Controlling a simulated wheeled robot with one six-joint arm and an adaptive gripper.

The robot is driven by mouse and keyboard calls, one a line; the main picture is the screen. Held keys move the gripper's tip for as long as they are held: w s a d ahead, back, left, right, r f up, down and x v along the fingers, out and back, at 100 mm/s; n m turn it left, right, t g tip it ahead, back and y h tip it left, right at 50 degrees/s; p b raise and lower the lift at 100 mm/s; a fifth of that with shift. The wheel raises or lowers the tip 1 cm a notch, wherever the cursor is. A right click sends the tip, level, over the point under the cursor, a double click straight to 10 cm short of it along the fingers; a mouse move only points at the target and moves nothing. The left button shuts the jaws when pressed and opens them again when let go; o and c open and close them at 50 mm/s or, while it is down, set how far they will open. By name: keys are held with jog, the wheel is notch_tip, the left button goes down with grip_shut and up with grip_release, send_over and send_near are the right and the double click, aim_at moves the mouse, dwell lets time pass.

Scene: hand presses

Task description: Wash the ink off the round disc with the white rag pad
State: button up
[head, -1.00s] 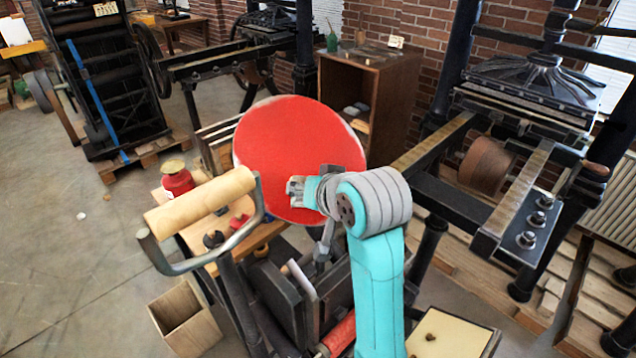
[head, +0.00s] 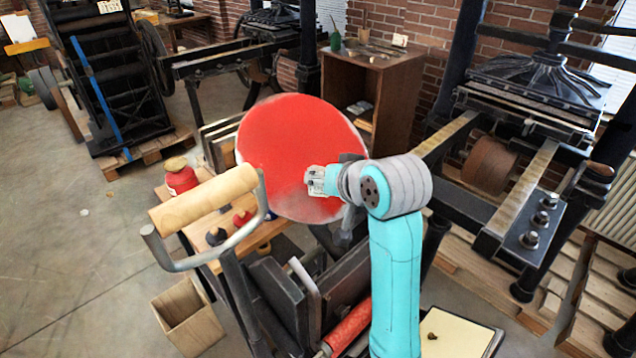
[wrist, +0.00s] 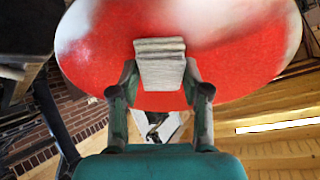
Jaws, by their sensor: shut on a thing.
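The round disc (head: 275,140) stands tilted on the press, mostly red with ink. Paler patches show near its lower part in the head view, and pale areas show at the left and upper right of the disc (wrist: 110,45) in the wrist view. My gripper (head: 318,180) is at the disc's lower right. In the wrist view my gripper (wrist: 160,90) is shut on the white rag pad (wrist: 160,62), which lies over the disc's face; I cannot tell whether it presses on it.
A wooden roller handle (head: 203,198) stands left of the disc. Ink tins, one a red jar (head: 181,180), sit on a small wooden table behind it. A red roller (head: 348,327) lies below the disc. A larger press (head: 535,90) stands at the right.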

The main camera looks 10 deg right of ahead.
aim_at(339, 133)
jog(key=shift+w+d, duration=0.9)
jog(key=shift+d, duration=0.3)
jog(key=shift+w+d, duration=0.85)
jog(key=shift+d, duration=0.3)
jog(key=shift+w+d+r, duration=0.1)
jog(key=shift+w+d, duration=0.65)
jog(key=shift+d, duration=0.35)
jog(key=shift+w+d+r, duration=0.1)
jog(key=shift+w+d, duration=0.6)
jog(key=shift+d, duration=0.35)
jog(key=shift+w+a+r, duration=0.25)
jog(key=shift+w+r, duration=0.2)
jog(key=shift+w, duration=0.25)
jog(key=shift+w+a+r, duration=0.25)
jog(key=shift+w+r, duration=0.2)
jog(key=shift+w, duration=0.25)
jog(key=shift+w+a+r, duration=0.25)
jog(key=shift+w+r, duration=0.2)
jog(key=shift+w, duration=0.25)
jog(key=shift+w+a+r, duration=0.4)
jog(key=shift+w, duration=0.15)
